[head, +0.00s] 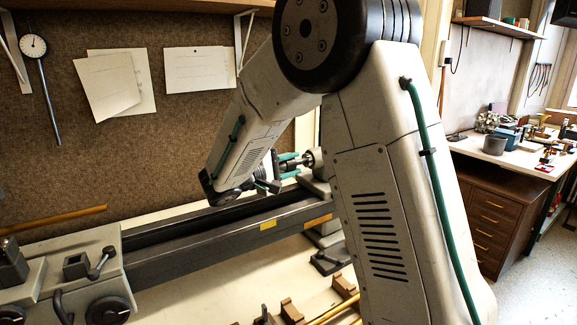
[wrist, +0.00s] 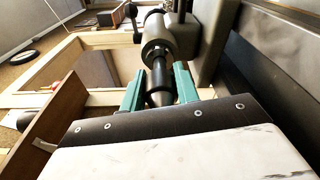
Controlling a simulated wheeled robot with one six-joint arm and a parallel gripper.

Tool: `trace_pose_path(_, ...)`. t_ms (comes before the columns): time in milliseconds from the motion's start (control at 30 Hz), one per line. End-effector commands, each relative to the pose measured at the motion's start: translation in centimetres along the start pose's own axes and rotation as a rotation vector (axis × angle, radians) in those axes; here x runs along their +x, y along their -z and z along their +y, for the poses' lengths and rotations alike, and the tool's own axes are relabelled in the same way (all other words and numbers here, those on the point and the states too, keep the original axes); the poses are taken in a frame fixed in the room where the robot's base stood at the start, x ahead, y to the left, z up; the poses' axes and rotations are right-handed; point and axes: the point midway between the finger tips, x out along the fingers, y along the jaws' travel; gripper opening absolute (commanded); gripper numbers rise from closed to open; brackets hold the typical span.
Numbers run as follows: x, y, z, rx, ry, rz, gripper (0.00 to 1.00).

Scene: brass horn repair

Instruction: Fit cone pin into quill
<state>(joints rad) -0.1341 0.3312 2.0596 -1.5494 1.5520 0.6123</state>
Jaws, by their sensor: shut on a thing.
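The cone pin (wrist: 160,76) is dark, with a grey tapered end facing the camera in the wrist view. My gripper (wrist: 158,84) has two green fingers, shut on the pin from both sides. The pin points away from the wrist toward the quill (wrist: 157,44), a grey metal cylinder on the tailstock. The pin's far end lines up closely with the quill's mouth; I cannot tell how deep it sits, if at all. In the head view my gripper (head: 291,165) is at the quill (head: 314,157), partly hidden by my arm.
The dark lathe bed (head: 225,235) runs below my gripper, with the headstock (head: 80,285) at left. Brown wooden blocks (head: 291,311) and rods lie on the bench in front. A pinboard (head: 140,130) stands behind. A cluttered side bench (head: 510,155) is at far right.

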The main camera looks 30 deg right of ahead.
Motion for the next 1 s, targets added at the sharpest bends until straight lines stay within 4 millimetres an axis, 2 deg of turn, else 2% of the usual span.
trace_pose_path(633,2.0,-0.3,0.0,0.0,0.0,-0.001,0.0)
trace_pose_path(1000,1.9,-0.3,0.0,0.0,0.0,0.0,0.0)
